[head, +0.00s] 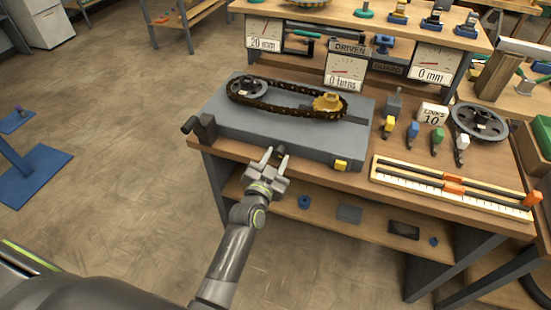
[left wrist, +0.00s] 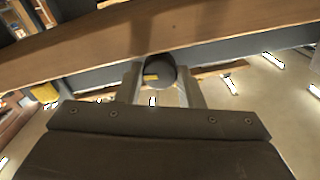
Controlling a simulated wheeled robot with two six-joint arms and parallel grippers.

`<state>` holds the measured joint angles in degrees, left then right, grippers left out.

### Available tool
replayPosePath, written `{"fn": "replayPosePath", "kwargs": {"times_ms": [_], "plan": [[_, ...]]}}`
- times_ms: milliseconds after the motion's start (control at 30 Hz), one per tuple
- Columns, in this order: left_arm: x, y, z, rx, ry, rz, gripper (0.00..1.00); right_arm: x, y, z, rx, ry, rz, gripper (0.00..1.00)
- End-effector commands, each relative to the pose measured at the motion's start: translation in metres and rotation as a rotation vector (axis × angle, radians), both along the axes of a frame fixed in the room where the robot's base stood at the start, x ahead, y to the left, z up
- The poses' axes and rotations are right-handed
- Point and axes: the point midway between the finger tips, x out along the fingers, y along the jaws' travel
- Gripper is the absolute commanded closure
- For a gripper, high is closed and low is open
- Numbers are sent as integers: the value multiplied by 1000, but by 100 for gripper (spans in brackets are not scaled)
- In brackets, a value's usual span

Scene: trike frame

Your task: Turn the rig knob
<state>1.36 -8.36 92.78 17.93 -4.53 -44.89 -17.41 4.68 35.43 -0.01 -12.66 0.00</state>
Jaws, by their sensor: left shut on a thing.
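The rig (head: 290,128) is a grey block on the workbench. It carries a chain (head: 290,107) running around a dark sprocket (head: 247,88) and a yellow sprocket (head: 329,103). The rig knob (left wrist: 158,69) is dark and round with a yellow mark, seen between the fingers in the left wrist view. My left gripper (head: 273,158) is at the rig's front edge, its fingers shut on the knob's sides. In the head view the gripper largely hides the knob. My right gripper is not in view.
A dark handle (head: 200,128) sticks out at the rig's left end. A yellow block (head: 341,165) is at its front right. Dials stand behind, the middle one reading 0 turns (head: 345,72). Coloured tools and a slide scale (head: 450,188) lie to the right.

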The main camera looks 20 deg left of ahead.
Motion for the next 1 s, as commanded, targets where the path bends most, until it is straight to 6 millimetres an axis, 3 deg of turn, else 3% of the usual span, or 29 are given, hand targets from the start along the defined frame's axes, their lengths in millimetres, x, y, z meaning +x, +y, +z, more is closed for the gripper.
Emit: {"fn": "replayPosePath", "kwargs": {"times_ms": [67,467,1000], "plan": [[0,0,0,0,0,0,89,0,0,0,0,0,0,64],[0,0,0,-80,3,-1,89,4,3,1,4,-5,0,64],[0,0,0,-527,19,-1,89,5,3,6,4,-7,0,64]]}}
